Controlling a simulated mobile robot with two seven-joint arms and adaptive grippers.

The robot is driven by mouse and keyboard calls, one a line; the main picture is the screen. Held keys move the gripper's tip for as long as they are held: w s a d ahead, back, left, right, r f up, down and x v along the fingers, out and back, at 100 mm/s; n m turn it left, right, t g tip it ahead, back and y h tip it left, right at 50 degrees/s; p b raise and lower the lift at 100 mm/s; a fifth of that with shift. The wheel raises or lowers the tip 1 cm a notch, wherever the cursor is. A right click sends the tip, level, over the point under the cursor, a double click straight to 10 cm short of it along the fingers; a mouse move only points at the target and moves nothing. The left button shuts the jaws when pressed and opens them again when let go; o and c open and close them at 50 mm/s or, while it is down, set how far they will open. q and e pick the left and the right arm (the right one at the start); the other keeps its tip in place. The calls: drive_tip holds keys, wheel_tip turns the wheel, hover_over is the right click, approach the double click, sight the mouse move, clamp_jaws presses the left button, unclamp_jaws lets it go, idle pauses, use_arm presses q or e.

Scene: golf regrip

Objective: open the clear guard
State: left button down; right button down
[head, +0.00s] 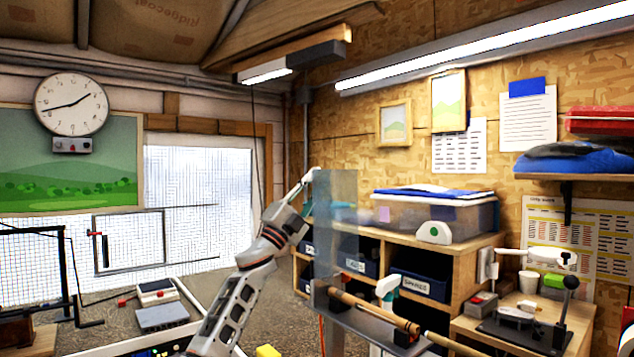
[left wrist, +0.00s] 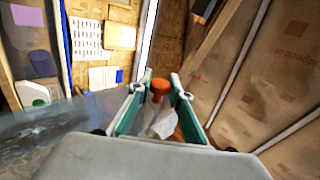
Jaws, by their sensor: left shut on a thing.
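The clear guard (head: 336,232) is an upright see-through panel at the middle of the head view, above the grey bench top and the brown rod. My left gripper (head: 309,176) is at the guard's upper left edge. In the left wrist view its two teal fingers (left wrist: 160,104) are closed around a piece with an orange top (left wrist: 160,86). Below the orange top is a pale, partly clear part; I cannot tell how it joins the guard. A blurred clear surface, which looks like the guard (left wrist: 55,125), shows at the left. My right gripper is not in view.
A brown rod (head: 372,309) lies along the grey bench top (head: 372,328) under the guard. A clear storage box (head: 462,218) sits on the wooden shelf unit (head: 450,253) behind. Open air lies above the guard.

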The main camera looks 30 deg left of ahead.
use_arm(q)
drive_tip(key=c, duration=1.8)
unclamp_jaws()
drive_tip(key=shift+c, duration=0.2)
drive_tip(key=shift+s+f, duration=0.15)
drive_tip(key=shift+f, duration=0.05)
drive_tip(key=v, duration=1.1)
drive_tip(key=shift+s+f, duration=0.2)
drive_tip(key=shift+s, duration=0.05)
drive_tip(key=shift+a, duration=0.1)
